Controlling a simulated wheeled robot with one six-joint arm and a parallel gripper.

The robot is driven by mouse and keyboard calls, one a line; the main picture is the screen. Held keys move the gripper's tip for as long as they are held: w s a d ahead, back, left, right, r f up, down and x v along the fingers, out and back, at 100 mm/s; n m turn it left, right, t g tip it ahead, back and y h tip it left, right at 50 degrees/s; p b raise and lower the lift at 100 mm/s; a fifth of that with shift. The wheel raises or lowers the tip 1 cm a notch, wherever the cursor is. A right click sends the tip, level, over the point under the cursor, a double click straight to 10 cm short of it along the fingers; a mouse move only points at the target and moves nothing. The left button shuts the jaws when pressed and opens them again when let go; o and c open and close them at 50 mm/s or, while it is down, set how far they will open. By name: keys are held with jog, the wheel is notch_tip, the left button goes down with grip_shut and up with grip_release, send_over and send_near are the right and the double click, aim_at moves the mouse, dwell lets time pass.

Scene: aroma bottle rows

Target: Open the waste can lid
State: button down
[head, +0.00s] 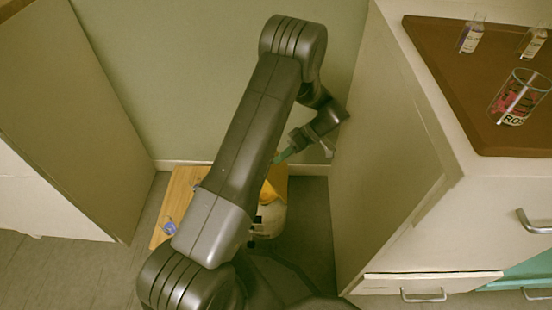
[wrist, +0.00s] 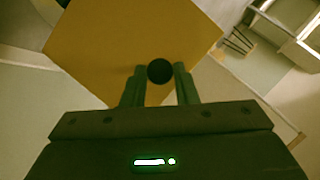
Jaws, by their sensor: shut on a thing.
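A flat yellow-orange panel, which looks like the waste can lid (wrist: 95,50), fills the upper middle of the wrist view. A round black knob (wrist: 159,70) stands out against it. My gripper (wrist: 159,76) is shut on the knob, with a green finger on each side. In the head view my gripper (head: 283,156) reaches down and left behind my arm. A pale rounded body, perhaps the waste can (head: 270,222), shows partly beside my arm, with a yellow-orange patch above it. My arm hides most of it, so I cannot tell how far the lid is raised.
A light wooden board (head: 184,188) lies low behind my arm, with a small blue item (head: 169,227) near its left edge. A cabinet (head: 385,130) stands close on the right, with glassware on a brown tray (head: 440,80). Another cabinet (head: 80,130) stands left.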

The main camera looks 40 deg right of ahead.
jog(key=shift+s+d+t+y, duration=0.3)
jog(key=shift+s+d, duration=0.15)
jog(key=shift+d, duration=0.05)
jog(key=c, duration=1.1)
grip_release()
jog(key=shift+c, duration=0.2)
notch_tip(320, 180, up, 10)
jog(key=p, duration=0.2)
